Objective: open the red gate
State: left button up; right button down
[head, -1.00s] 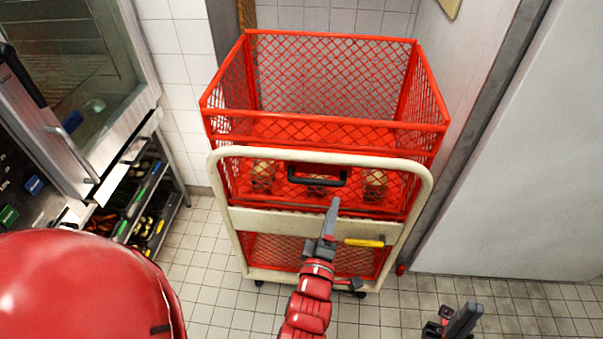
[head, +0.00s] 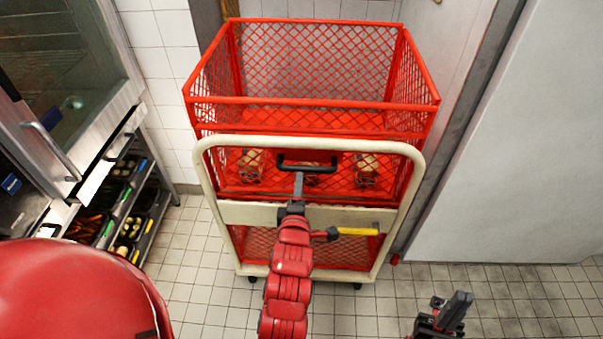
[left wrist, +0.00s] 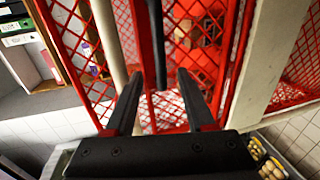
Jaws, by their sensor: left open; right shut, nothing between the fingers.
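The red gate (head: 340,187) is the mesh front of a tall red cage (head: 318,128), behind a cream tubular frame (head: 412,152). A black bar handle (head: 307,168) sits on the gate's upper part. My left gripper (head: 298,178) is open just in front of the handle. In the left wrist view, the black handle (left wrist: 155,45) runs between the fingers of my left gripper (left wrist: 158,88); I cannot tell whether they touch it. My right gripper (head: 459,303) is shut and empty, low at the right, apart from the cage. The gate looks closed.
A yellow-handled lever (head: 358,231) sits at the frame's crossbar, right of my left gripper. A shelf rack with food bins (head: 122,195) stands at the left. A pale wall panel (head: 510,170) closes off the right. Tiled floor is free in front of the cart.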

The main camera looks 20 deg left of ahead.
aim_at(301, 169)
pick_arm(q)
jog(key=p+x, duration=0.2)
jog(key=x, duration=0.6)
jog(key=shift+w+r+p, duration=0.1)
jog(key=shift+r+p, duration=0.05)
jog(key=shift+p, duration=0.2)
jog(key=shift+w+a+f, duration=0.2)
jog(key=shift+w, duration=0.1)
grip_shut()
dwell(0.7)
